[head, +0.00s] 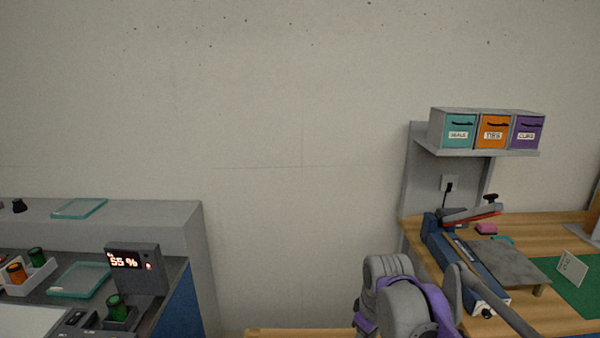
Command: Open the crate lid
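No crate or crate lid can be made out in the head view. A grey and purple arm link, apparently mine, rises at the bottom edge, right of the middle. No gripper fingers show on it. Neither my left gripper nor my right gripper is in view.
A wooden workbench (414,232) at right holds a blue lever tool (464,262) and a green mat (570,290). Three labelled boxes (492,133) sit on a wall shelf (470,153). At left, a counter (180,215) holds a 55 % display (127,261). Bare wall lies between.

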